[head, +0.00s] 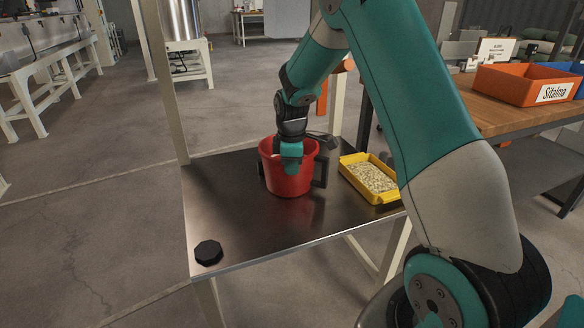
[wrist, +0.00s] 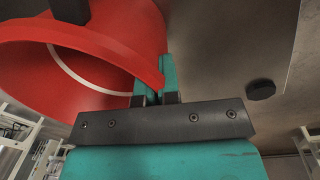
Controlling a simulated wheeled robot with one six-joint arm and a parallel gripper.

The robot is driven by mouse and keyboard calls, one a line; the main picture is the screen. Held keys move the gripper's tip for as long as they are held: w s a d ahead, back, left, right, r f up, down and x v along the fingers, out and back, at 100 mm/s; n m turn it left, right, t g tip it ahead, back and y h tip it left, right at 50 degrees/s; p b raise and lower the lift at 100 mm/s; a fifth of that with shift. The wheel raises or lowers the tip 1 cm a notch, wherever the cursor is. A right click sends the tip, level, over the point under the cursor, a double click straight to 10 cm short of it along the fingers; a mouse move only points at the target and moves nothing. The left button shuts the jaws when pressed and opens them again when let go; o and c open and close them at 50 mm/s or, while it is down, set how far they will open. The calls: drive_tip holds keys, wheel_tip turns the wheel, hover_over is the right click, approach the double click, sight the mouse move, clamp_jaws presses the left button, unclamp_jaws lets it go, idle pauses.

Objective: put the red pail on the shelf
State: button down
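The red pail (head: 284,180) appears to stand upright on a dark steel top (head: 232,225) with cream posts. It has black handle parts at its sides. My gripper (head: 292,160) reaches down to its near rim. In the wrist view the pail (wrist: 100,50) is seen partly from above, with a pale ring inside. There the teal fingers of my gripper (wrist: 160,82) are close together, one inside and one outside, with the red wall pinched between them. Whether the pail's base touches the steel is hard to tell. I cannot single out a separate shelf.
A yellow tray (head: 350,178) of pale grains stands right of the pail on the steel top. A black knob-like piece (head: 208,252) lies at its front left corner. A wooden bench (head: 500,112) with an orange bin (head: 505,88) is at right. Floor at left is clear.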

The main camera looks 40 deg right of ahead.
drive_tip(key=c, duration=1.4)
unclamp_jaws()
drive_tip(key=shift+o, duration=0.2)
wheel_tip(320, 180, up, 12)
drive_tip(key=p, duration=0.2)
drive_tip(key=s+a+r+m+y, duration=0.1)
drive_tip(key=s+a+r, duration=0.1)
drive_tip(key=s+a, duration=0.45)
drive_tip(key=s+a+r+y, duration=0.1)
drive_tip(key=s+a+r, duration=0.2)
drive_tip(key=a, duration=0.6)
drive_tip(key=s+a+m+y, duration=0.1)
drive_tip(key=s+a, duration=0.4)
drive_tip(key=s, duration=0.5)
drive_tip(key=s+a+r+m+y, duration=0.1)
drive_tip(key=s+a, duration=0.5)
drive_tip(key=s, duration=0.4)
drive_tip(key=shift+g+y, duration=0.4)
